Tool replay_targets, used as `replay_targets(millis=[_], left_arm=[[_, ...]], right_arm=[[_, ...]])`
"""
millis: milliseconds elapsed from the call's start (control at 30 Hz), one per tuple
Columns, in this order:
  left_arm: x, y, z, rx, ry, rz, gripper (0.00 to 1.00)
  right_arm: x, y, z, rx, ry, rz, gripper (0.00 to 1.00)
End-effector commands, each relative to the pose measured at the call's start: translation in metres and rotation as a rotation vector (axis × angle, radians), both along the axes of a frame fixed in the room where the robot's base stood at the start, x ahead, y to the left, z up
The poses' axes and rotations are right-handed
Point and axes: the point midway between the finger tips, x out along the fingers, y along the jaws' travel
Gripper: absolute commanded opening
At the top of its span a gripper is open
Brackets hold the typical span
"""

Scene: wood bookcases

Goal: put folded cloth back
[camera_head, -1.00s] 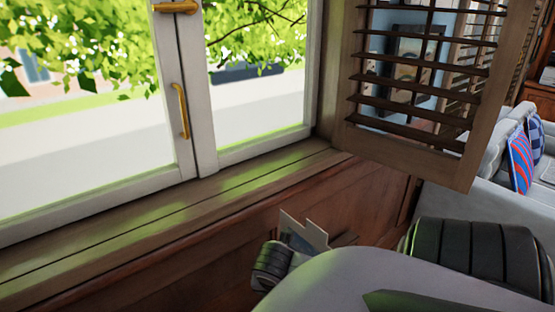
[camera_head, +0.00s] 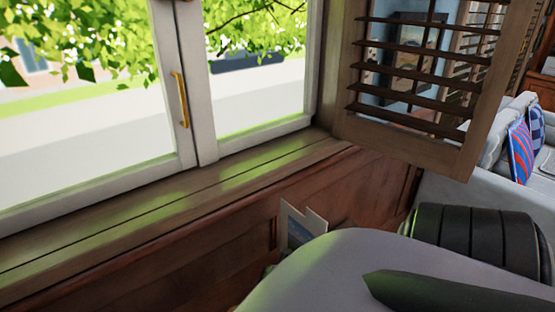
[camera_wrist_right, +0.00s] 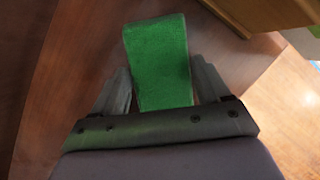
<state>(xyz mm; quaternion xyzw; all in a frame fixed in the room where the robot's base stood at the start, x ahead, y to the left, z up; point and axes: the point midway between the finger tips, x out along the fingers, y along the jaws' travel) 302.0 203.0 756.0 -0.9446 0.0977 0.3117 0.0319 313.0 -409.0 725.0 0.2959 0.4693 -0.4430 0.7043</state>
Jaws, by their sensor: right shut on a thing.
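In the right wrist view, a green folded cloth (camera_wrist_right: 158,60) sticks out from between the two fingers of my right gripper (camera_wrist_right: 163,95). The gripper is shut on the cloth near its lower end, and the cloth's far end is free. Behind it is a reddish-brown wood surface; I cannot tell how far away it is. In the head view the right gripper and the cloth do not show. My left gripper is not in either view.
A window with a wooden sill (camera_head: 180,200) fills the left of the head view. An open louvred shutter (camera_head: 425,85) stands at the right. Beyond it is a grey sofa (camera_head: 470,180) with a striped cushion (camera_head: 520,152). A wooden edge (camera_wrist_right: 250,15) shows at the wrist view's top right.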

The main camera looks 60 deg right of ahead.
Motion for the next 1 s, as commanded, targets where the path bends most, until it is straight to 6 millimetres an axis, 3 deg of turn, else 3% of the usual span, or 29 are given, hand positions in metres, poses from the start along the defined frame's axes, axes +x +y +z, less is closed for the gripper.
replay_targets(millis=[100,133,200,567,767,1000], left_arm=[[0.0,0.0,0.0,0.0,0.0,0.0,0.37],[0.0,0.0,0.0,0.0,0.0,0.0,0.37],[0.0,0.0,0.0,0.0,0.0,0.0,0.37],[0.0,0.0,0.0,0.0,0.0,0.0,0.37],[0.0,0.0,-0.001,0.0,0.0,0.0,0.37],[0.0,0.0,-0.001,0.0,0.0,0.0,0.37]], right_arm=[[0.0,0.0,-0.002,-0.001,0.0,0.0,0.51],[0.0,0.0,-0.002,-0.001,-0.001,0.0,0.82],[0.0,0.0,-0.002,0.0,-0.002,-0.001,1.0],[0.0,0.001,0.005,0.0,-0.002,0.001,1.0],[-0.004,0.01,0.029,0.0,-0.003,0.003,1.0],[-0.011,0.025,0.069,0.0,-0.004,0.002,1.0]])
